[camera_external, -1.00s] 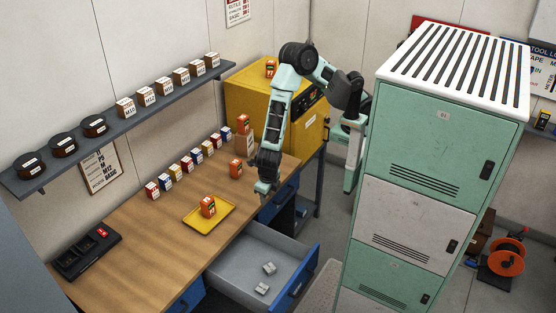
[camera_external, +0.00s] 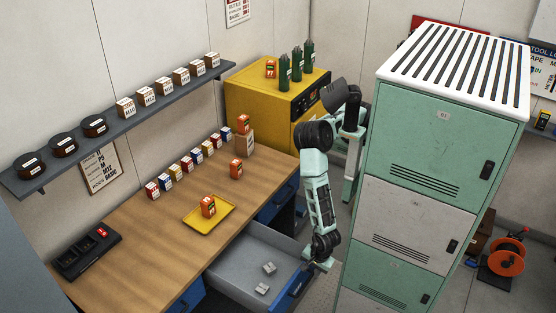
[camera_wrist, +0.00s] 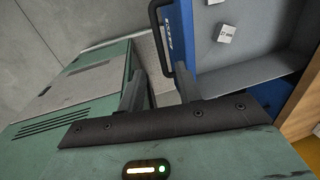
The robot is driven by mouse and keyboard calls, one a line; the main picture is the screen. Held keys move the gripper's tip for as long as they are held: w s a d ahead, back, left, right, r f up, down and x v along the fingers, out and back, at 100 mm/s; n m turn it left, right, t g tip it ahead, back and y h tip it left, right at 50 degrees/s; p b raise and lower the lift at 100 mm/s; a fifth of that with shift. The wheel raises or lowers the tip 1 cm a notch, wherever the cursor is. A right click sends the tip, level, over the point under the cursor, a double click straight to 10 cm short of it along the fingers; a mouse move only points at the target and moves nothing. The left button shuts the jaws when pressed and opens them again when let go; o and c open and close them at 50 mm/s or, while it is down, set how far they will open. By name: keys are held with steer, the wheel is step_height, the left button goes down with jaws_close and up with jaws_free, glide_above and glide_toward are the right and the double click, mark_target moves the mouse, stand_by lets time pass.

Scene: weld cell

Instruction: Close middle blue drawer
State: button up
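The middle blue drawer stands pulled out from under the workbench. Its blue front (camera_external: 293,287) and grey tray (camera_external: 240,262) show in the external view. Two small grey labelled pieces (camera_external: 269,268) lie inside. My gripper (camera_external: 322,262) is low at the outer side of the drawer front, near its right end, and hides part of it. The drawer's black handle (camera_wrist: 157,35) on the blue front (camera_wrist: 184,35) lies just beyond and between the fingertips. I cannot tell if they touch it.
A green and white locker (camera_external: 440,150) stands close to the right of my arm. The wooden bench top (camera_external: 140,235) carries a yellow tray (camera_external: 226,207) with an orange box. A yellow cabinet (camera_external: 255,98) with green bottles stands behind. Another blue drawer front (camera_external: 278,200) is farther back.

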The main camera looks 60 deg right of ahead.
mark_target(305, 284)
steer(key=f+b, duration=0.1)
steer(key=f, duration=0.2)
steer(key=w+f+b, duration=0.1)
steer(key=f+b, duration=0.1)
steer(key=f, duration=0.1)
steer(key=w+f+b, duration=0.1)
steer(key=f, duration=0.2)
steer(key=shift+f, duration=0.3)
jaws_close()
